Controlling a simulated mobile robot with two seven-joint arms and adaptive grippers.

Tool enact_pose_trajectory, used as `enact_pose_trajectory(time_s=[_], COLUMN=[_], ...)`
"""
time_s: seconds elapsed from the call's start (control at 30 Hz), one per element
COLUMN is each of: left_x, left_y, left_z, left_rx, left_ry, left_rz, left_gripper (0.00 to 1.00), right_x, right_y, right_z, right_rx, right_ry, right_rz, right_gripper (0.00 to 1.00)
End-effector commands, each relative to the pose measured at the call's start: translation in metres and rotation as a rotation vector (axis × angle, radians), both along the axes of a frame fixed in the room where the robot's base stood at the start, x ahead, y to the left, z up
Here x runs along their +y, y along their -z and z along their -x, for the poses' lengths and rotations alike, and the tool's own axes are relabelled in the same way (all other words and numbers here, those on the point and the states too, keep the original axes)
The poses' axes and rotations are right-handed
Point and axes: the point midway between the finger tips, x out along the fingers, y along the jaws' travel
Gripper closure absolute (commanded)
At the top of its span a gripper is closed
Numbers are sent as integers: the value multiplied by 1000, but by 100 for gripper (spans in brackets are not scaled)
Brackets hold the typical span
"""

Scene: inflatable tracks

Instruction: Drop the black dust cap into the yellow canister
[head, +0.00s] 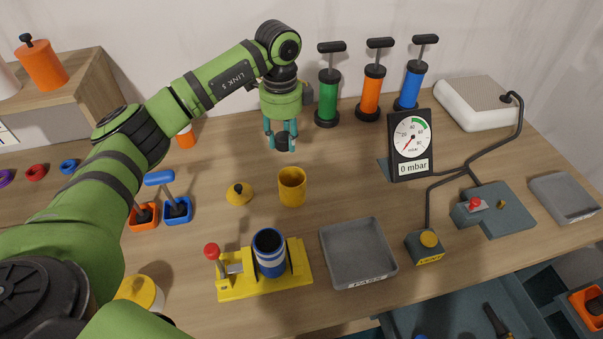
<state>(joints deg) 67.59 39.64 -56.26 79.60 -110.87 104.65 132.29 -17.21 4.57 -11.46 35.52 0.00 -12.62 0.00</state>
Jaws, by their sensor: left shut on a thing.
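My left gripper (281,143) hangs over the table in the head view, fingers pointing down. It is shut on the black dust cap (283,141), which shows as a dark round piece between the teal fingers. The yellow canister (292,188) stands upright on the table with its open top facing up. In the picture it lies below and slightly right of the gripper, and the cap is apart from it. A yellow lid with a black knob (239,193) lies on the table left of the canister. My right gripper is not in view.
A yellow clamp stand (232,286) holds a blue canister (270,253) in front. A grey tray (358,253) lies right of it. Green, orange and blue pumps (370,93) stand at the back. A pressure gauge (409,145) stands right. Table between canister and gauge is clear.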

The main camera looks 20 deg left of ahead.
Motion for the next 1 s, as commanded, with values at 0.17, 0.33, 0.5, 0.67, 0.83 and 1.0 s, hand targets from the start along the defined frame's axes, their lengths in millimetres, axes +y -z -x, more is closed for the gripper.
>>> enact_pose_trajectory(time_s=[0.17,0.33,0.5,0.67,0.83,1.0], left_x=[0,0,0,0,0,0], left_y=[14,34,53,60,59,59], left_z=[0,0,1,1,1,1], left_rx=[0,1,1,0,0,0], left_ry=[1,1,1,2,2,2], left_rz=[-1,-1,-1,0,0,0], left_gripper=[80,80,80,80,80,35], right_x=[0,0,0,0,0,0], right_y=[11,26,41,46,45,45], right_z=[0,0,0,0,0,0], right_rx=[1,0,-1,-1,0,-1], right_ry=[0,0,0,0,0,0], right_rz=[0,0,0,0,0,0], right_gripper=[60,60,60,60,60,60])
